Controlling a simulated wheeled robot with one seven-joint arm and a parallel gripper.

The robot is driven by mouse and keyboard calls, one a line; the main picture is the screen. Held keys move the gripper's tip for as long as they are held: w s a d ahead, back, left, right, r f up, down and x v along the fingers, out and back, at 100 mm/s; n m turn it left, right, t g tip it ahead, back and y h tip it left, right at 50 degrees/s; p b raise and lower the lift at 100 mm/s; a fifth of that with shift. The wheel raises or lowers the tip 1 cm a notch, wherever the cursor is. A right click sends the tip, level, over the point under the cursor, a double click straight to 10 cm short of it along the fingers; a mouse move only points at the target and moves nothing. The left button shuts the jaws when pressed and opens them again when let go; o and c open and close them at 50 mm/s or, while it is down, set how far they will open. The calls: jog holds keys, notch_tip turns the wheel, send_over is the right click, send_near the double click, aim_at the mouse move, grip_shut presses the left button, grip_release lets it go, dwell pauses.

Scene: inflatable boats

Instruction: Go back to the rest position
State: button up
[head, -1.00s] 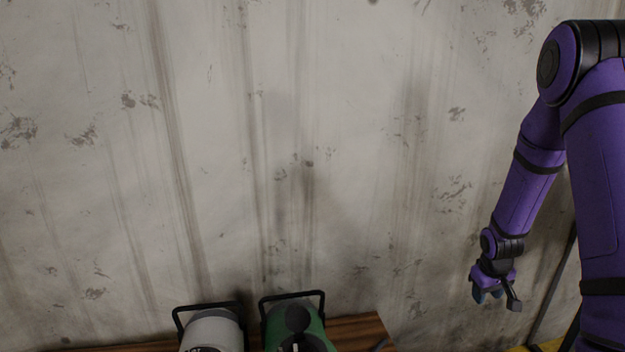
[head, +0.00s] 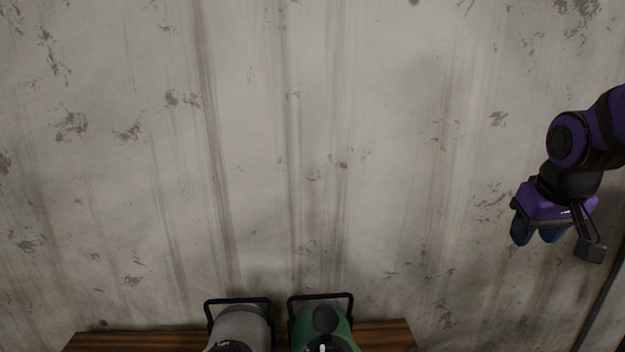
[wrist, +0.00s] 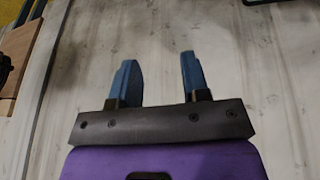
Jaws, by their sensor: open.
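My purple forearm reaches in from the right edge of the head view.
A grey canister (head: 240,328) and a green canister (head: 322,330), each with a black handle, stand on a wooden surface (head: 110,342) at the bottom. A wooden edge (wrist: 14,55) shows at left in the wrist view.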

jog(key=s+a+r, duration=0.3)
jog(key=s, duration=0.4)
jog(key=s+a+r+t+y, duration=0.1)
jog(key=s+a+r, duration=0.2)
jog(key=s, duration=0.4)
jog(key=shift+s+a, duration=0.2)
jog(key=shift+a, duration=0.15)
